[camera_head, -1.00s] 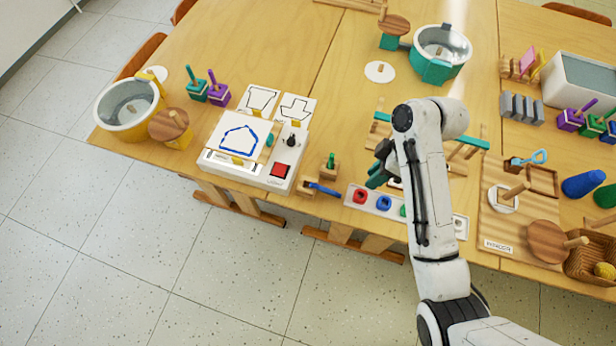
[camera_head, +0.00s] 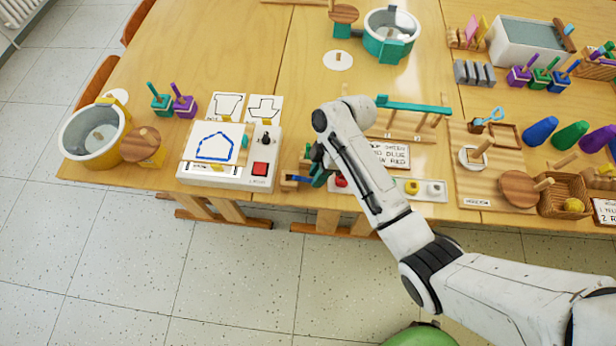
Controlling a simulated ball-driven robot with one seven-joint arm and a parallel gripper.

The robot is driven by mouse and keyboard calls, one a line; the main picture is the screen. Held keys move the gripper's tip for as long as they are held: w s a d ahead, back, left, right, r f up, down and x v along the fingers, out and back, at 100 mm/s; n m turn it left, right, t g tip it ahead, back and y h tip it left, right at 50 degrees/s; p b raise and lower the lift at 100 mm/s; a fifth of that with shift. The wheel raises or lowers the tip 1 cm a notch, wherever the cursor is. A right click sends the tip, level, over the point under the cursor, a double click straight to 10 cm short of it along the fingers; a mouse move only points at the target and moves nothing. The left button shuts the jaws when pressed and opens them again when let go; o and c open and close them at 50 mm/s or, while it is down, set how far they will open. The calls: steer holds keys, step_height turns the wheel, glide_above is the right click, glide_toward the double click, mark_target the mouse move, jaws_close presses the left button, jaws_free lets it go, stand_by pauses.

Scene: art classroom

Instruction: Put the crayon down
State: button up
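My gripper (camera_head: 317,172) is at the table's front edge, right of the white drawing board (camera_head: 225,180) and by a small wooden block. A dark green piece shows at its fingers; I cannot tell whether it is a held crayon or part of the fingers. A blue crayon-like stick (camera_head: 298,179) lies low at the wooden block, just left of the fingers. The finger gap is hidden, so open or shut does not show. The sheet on the board (camera_head: 188,155) carries a blue house outline (camera_head: 215,147).
The board has a red button (camera_head: 260,168) and a black knob (camera_head: 266,139). A white tray with coloured round pieces (camera_head: 436,190), partly behind my arm, stands right of my gripper. A yellow pot (camera_head: 90,150) is far left.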

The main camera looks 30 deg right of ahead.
steer(key=shift+x, duration=0.85)
jaws_close()
